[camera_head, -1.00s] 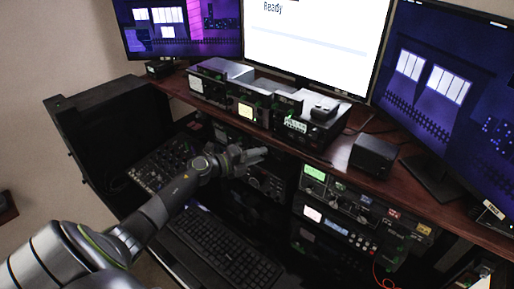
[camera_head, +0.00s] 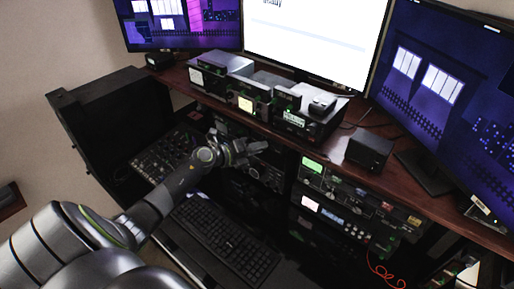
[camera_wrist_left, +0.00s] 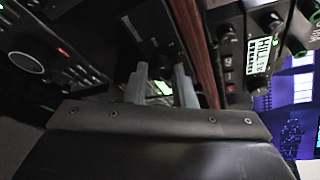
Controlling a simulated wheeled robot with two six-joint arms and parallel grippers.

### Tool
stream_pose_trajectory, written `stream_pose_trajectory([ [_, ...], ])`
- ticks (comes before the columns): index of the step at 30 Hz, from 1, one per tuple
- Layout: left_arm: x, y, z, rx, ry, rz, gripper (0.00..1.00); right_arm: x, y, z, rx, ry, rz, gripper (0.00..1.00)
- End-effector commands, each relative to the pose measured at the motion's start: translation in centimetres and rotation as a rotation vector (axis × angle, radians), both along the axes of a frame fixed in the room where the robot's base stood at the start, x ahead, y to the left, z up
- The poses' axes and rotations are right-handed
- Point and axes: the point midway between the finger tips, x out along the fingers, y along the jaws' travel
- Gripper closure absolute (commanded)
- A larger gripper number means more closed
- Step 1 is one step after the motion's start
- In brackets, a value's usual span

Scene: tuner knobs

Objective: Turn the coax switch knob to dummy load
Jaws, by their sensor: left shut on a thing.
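My left gripper (camera_head: 243,149) is below the front edge of the wooden desk, against the rack of radio equipment. In the left wrist view its two grey fingers (camera_wrist_left: 162,84) point at a dark panel with a black unit (camera_wrist_left: 150,32) in front of them. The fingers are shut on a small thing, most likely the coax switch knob. The knob is hidden between and behind the fingers, so I cannot read its pointer or the dummy load mark. My right gripper is in neither view.
A wooden shelf edge (camera_wrist_left: 198,45) runs close beside the fingers. Radios (camera_head: 300,118) stand on the desk above. A round-dial radio (camera_wrist_left: 30,60) is beside the gripper. A keyboard (camera_head: 222,240) lies below, and another radio stack (camera_head: 335,220) stands to the right.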

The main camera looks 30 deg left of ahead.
Motion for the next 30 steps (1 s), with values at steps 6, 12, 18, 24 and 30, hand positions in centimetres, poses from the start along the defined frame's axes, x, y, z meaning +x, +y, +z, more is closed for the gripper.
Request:
stream_pose_trajectory([
  [6, -0.1, 0.0, -0.3, 0.0, 0.005, -0.001, 0.61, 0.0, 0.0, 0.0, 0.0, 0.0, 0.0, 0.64],
  [12, -0.1, 0.0, -0.1, 0.0, 0.003, -0.001, 0.55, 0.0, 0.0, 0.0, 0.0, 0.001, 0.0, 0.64],
  [18, -0.4, 0.2, -0.1, 0.002, 0.002, 0.0, 0.55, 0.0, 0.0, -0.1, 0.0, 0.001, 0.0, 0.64],
  [24, -2.8, 1.2, 0.3, 0.004, 0.003, -0.001, 0.55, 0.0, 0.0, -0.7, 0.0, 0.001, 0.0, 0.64],
  [30, -6.5, 2.9, 1.0, 0.007, 0.004, -0.001, 0.55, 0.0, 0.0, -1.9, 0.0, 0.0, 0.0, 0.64],
])
